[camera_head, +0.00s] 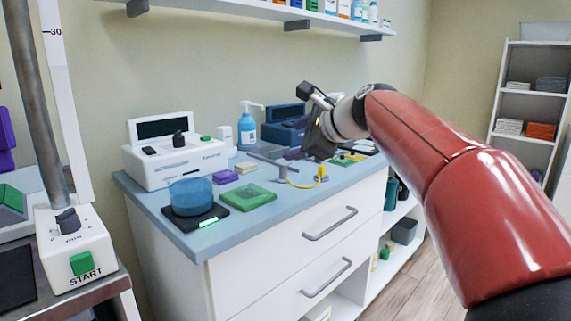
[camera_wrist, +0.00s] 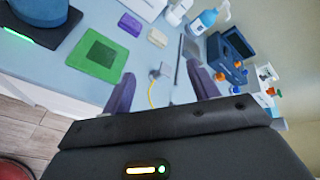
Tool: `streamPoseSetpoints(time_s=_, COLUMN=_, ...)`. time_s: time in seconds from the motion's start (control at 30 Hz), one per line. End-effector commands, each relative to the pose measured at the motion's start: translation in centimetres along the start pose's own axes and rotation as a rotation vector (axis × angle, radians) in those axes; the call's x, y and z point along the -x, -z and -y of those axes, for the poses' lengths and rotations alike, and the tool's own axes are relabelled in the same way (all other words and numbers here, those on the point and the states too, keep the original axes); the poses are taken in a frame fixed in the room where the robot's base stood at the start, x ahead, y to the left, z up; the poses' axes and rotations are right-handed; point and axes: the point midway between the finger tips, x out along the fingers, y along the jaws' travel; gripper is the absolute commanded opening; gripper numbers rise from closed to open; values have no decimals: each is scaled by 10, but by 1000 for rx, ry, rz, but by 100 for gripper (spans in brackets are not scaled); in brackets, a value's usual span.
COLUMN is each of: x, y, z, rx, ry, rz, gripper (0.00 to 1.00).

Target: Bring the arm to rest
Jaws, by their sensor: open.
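My red arm (camera_head: 440,165) reaches in from the right over the blue-grey counter (camera_head: 240,211). My gripper (camera_head: 297,154) hangs above the back half of the counter, pointing down and to the left. In the wrist view my gripper (camera_wrist: 162,88) shows two purple-grey fingers spread wide apart, with nothing held between them. A small grey post (camera_wrist: 161,71) with a yellow cord shows beyond the gap between the fingers. In the head view the post (camera_head: 283,173) stands just below my gripper. I cannot tell the exact height of the fingers over the counter.
A blue round block (camera_head: 190,196) on a black scale, a green pad (camera_head: 249,196), a purple block (camera_head: 225,177) and a white device (camera_head: 175,160) occupy the left. A pump bottle (camera_head: 247,130) and a blue case (camera_head: 284,127) stand behind. A wall shelf (camera_head: 280,13) hangs above.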

Motion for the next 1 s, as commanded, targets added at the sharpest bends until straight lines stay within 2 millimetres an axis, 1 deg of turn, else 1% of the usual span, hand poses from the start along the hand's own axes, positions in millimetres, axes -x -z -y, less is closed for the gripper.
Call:
streamPoseSetpoints(time_s=0.03, x=20, y=7, z=-30, rx=141, ry=-41, rz=-58, gripper=60)
streamPoseSetpoints(time_s=0.07, x=30, y=13, z=-47, rx=230, ry=-71, rz=-91, gripper=60)
streamPoseSetpoints(time_s=0.1, x=43, y=22, z=-71, rx=348, ry=-115, rz=-131, gripper=60)
streamPoseSetpoints(time_s=0.17, x=63, y=36, z=-109, rx=523, ry=-190, rz=-182, gripper=60)
streamPoseSetpoints(time_s=0.2, x=77, y=46, z=-134, rx=641, ry=-244, rz=-210, gripper=60)
streamPoseSetpoints(time_s=0.23, x=88, y=54, z=-154, rx=727, ry=-287, rz=-227, gripper=60)
streamPoseSetpoints(time_s=0.27, x=98, y=62, z=-173, rx=811, ry=-331, rz=-242, gripper=60)
streamPoseSetpoints(time_s=0.3, x=111, y=73, z=-198, rx=920, ry=-391, rz=-256, gripper=60)
streamPoseSetpoints(time_s=0.37, x=130, y=90, z=-236, rx=1075, ry=-485, rz=-266, gripper=60)
streamPoseSetpoints(time_s=0.4, x=142, y=100, z=-259, rx=1171, ry=-545, rz=-266, gripper=60)
streamPoseSetpoints(time_s=0.5, x=165, y=124, z=-310, rx=1373, ry=-683, rz=-249, gripper=60)
streamPoseSetpoints(time_s=0.6, x=182, y=141, z=-346, rx=1518, ry=-786, rz=-222, gripper=60)
streamPoseSetpoints(time_s=0.7, x=190, y=152, z=-368, rx=1602, ry=-850, rz=-199, gripper=60)
streamPoseSetpoints(time_s=0.8, x=193, y=156, z=-375, rx=1633, ry=-873, rz=-189, gripper=60)
streamPoseSetpoints(time_s=1.0, x=193, y=156, z=-375, rx=1633, ry=-873, rz=-189, gripper=60)
